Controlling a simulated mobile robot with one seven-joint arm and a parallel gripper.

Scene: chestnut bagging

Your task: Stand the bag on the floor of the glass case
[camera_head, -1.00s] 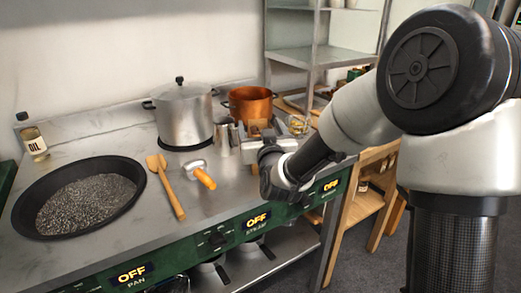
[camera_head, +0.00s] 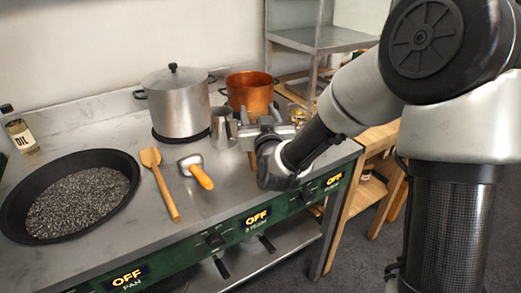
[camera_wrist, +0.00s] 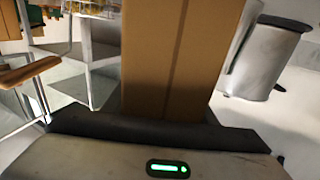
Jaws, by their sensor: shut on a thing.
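My gripper (camera_head: 262,128) is shut on a brown paper bag. It is over the right part of the steel counter, in front of the copper pot. In the wrist view the bag (camera_wrist: 178,60) fills the middle, rising beyond the gripper's dark edge. In the head view my gripper hides most of the bag, so I cannot tell whether it touches the counter. I cannot make out the glass case for sure in either view.
A steel pot (camera_head: 182,103), a copper pot (camera_head: 251,91) and a metal jug (camera_head: 222,128) stand behind my gripper. A wooden spatula (camera_head: 163,188), an orange-handled tool (camera_head: 197,172) and a black pan (camera_head: 25,220) lie left. Steel shelves (camera_head: 320,40) stand at the back right.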

